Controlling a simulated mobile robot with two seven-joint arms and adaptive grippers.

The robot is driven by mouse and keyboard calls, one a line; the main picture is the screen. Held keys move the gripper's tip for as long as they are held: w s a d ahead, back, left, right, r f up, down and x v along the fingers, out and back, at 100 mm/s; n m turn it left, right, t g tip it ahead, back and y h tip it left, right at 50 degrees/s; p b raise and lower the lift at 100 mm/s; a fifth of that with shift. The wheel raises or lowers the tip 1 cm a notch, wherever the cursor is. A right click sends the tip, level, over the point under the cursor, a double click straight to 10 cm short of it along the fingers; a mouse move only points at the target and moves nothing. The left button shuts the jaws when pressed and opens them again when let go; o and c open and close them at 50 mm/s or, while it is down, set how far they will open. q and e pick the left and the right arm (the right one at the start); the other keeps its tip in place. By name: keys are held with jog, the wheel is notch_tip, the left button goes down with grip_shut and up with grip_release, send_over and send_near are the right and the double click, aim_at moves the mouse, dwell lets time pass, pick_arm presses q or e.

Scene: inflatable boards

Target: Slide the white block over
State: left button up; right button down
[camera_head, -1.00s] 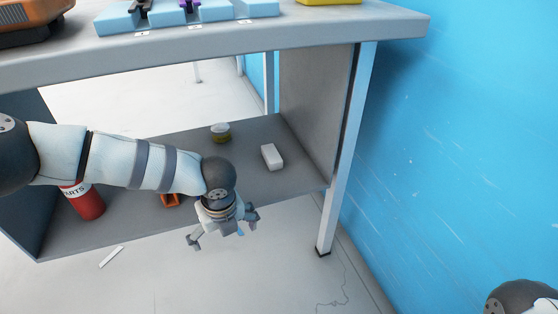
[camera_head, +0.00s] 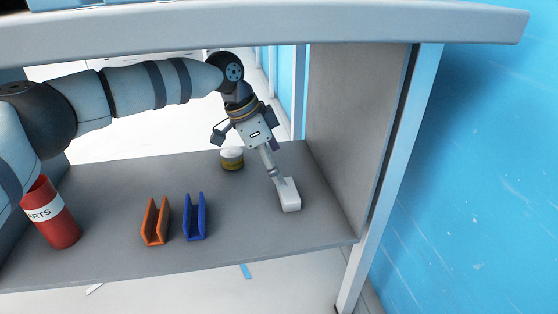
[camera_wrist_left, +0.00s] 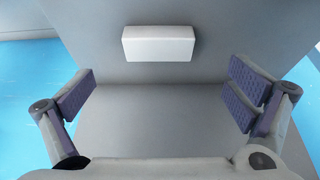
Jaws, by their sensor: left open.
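The white block (camera_head: 290,201) lies on the grey lower shelf (camera_head: 235,245), toward its right side. My left gripper (camera_head: 279,176) reaches down to the block from behind and to the left, and one finger overlaps the block's far end in the head view. In the left wrist view the white block (camera_wrist_left: 158,44) lies ahead of the fingers, centred between them. The left gripper (camera_wrist_left: 165,95) is wide open there, with nothing between its pads. I cannot tell whether a finger touches the block. My right gripper is not in view.
An orange holder (camera_head: 155,221) and a blue holder (camera_head: 195,216) stand left of the block. A red parts can (camera_head: 50,214) stands farther left. A small yellow-and-white jar (camera_head: 232,158) is behind. The shelf's side panel (camera_head: 355,130) is on the right, the tabletop (camera_head: 300,25) above.

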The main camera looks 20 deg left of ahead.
aim_at(287, 189)
pick_arm(q)
jog(key=shift+d+f, duration=0.1)
jog(key=shift+f, duration=0.25)
jog(key=b+x, duration=0.3)
jog(key=x, duration=0.4)
jog(key=shift+b, duration=0.35)
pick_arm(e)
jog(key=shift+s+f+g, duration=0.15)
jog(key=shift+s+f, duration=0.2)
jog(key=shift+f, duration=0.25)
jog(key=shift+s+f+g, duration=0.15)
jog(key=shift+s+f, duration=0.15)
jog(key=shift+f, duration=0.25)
pick_arm(q)
jog(key=c, duration=1.3)
